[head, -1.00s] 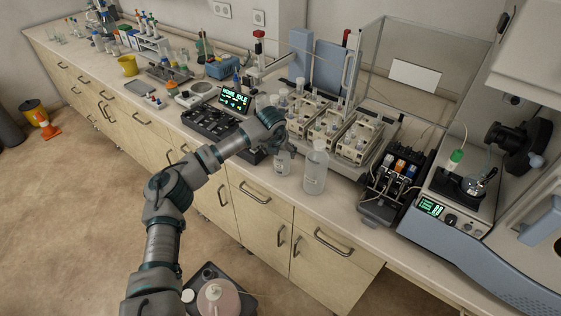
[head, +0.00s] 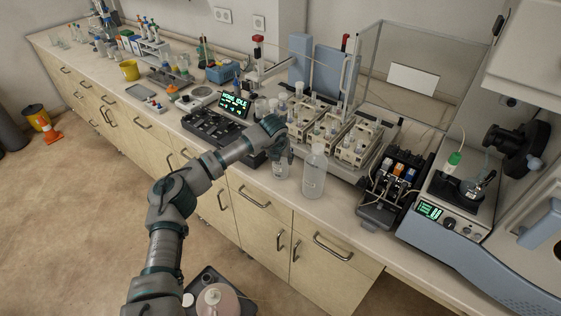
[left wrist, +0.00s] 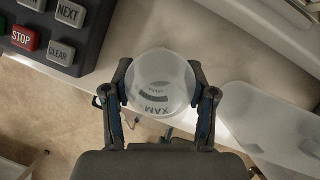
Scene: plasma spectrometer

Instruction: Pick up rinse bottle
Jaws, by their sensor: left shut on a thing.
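The rinse bottle (head: 281,168) is a small translucent vessel with dark marks, near the front edge of the bench. In the left wrist view it (left wrist: 158,82) is seen from above as a round clear body with the letters MAX. My left gripper (head: 282,150) reaches over the bench to it, and its fingers are shut on the bottle from both sides in the left wrist view (left wrist: 160,92). The arm partly hides the bottle's top in the head view. I cannot tell whether its base is off the bench. My right gripper is not in view.
A taller translucent bottle (head: 314,175) stands close to the right of the held one. Racks of vials (head: 325,130) stand behind. A keypad unit with a lit screen (head: 235,103) is to the left. A pump unit (head: 393,185) is to the right. A pinkish jug (head: 216,300) stands low in front.

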